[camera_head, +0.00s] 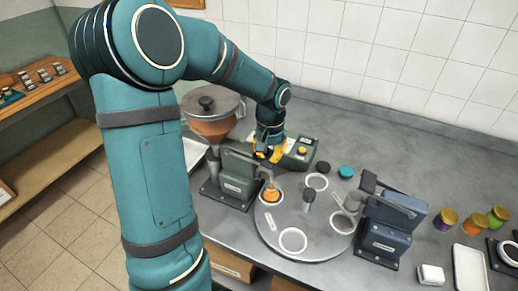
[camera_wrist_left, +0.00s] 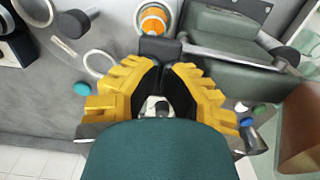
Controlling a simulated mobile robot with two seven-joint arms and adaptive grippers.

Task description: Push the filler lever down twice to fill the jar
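The green filler (camera_head: 236,182) stands at the left edge of the round turntable, below a hopper with an orange-brown body (camera_head: 212,122). The jar (camera_head: 271,195), with orange contents, stands on the turntable beside the filler. It also shows from above in the left wrist view (camera_wrist_left: 153,22). My left gripper (camera_head: 268,156) has yellow fingers and is over the filler's far side. In the left wrist view its dark fingertips (camera_wrist_left: 161,72) are together, right by a black lever end (camera_wrist_left: 160,47). I cannot tell whether they touch it. My right gripper is out of view.
The turntable (camera_head: 305,222) has several white rings and a centre post. A blue-grey machine (camera_head: 388,228) stands at its right. A green box with an orange button (camera_head: 300,152) sits behind. Several colored jars (camera_head: 472,230) and a white tray (camera_head: 468,268) are at the right.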

